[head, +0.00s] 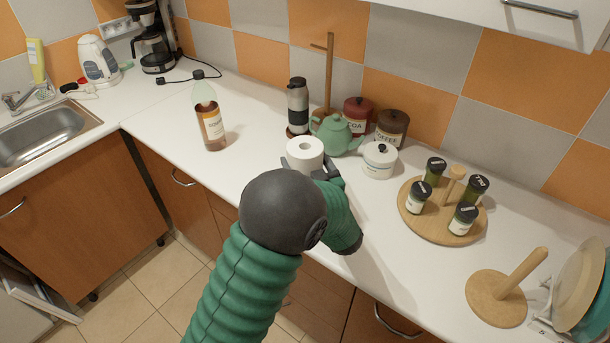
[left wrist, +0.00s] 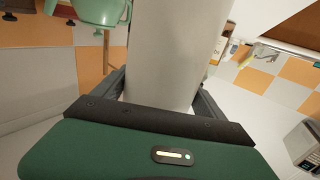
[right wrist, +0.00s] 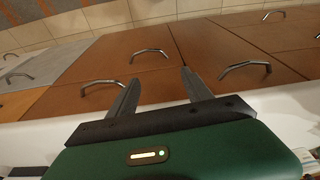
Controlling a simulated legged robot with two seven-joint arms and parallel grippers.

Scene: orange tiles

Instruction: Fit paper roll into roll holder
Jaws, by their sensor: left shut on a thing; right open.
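In the left wrist view the roll (left wrist: 178,50) fills the space between the fingers. Whether it touches the counter is hidden. A wooden holder with a round base (head: 492,302) and a single peg stands at the right of the counter, empty. My right gripper (right wrist: 158,88) is open and empty, with cabinet fronts beyond it; it is not in the head view.
Behind the roll are a green teapot (head: 337,134), a white sugar pot (head: 379,161), a moka-like flask (head: 298,105) and a wooden stand (head: 329,70). A spice-jar tray (head: 440,232) lies between roll and holder. Plates (head: 578,290) stand right of the holder. A bottle (head: 210,122) stands left.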

